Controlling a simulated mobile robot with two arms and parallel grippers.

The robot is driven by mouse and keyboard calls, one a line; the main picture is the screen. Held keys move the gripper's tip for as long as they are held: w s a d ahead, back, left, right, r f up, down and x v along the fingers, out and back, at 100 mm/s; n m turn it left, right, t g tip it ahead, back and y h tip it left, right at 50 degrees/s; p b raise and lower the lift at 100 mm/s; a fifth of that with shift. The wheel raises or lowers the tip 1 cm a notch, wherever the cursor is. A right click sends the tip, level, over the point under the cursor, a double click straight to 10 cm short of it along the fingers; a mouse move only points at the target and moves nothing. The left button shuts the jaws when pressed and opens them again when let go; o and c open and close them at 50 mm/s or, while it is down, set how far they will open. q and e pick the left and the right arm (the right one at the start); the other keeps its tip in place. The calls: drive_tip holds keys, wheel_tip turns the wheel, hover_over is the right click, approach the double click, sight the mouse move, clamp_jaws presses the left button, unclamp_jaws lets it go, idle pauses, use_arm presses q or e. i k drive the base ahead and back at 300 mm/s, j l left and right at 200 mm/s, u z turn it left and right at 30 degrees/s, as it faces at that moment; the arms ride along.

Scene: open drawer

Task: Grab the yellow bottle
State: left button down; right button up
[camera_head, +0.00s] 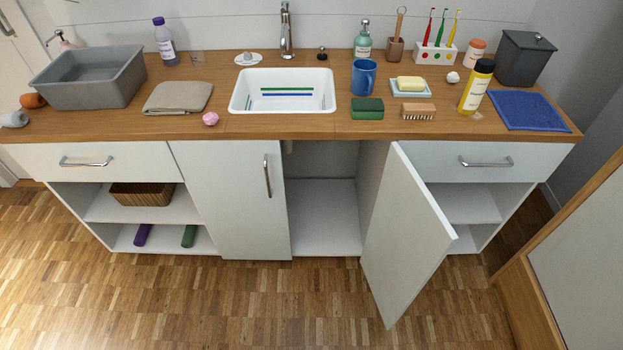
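The yellow bottle (473,92) with a black cap stands upright, tilted-looking in the picture, on the right part of the wooden counter (305,128). It is between the soap dish and the blue cloth. Its whole front side shows and nothing covers it. Neither of my grippers is in the head view.
A blue cloth (530,110) lies right of the bottle, a wooden brush (418,111) and a green sponge (367,108) left of it. An orange-lidded jar (474,53) and a grey bin (524,58) stand behind. A cabinet door (408,235) swings open below, sticking out over the floor.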

sight(480, 79)
drive_tip(key=i+j, duration=0.2)
drive_tip(key=i, duration=0.15)
drive_tip(key=i+j, duration=0.15)
drive_tip(key=i, duration=0.25)
drive_tip(key=i+j+z, duration=0.1)
drive_tip(key=z, duration=0.35)
drive_tip(key=i+j+z, duration=0.15)
drive_tip(key=z, duration=0.35)
drive_tip(key=i+j+z, duration=0.15)
drive_tip(key=z, duration=0.3)
drive_tip(key=j, duration=0.1)
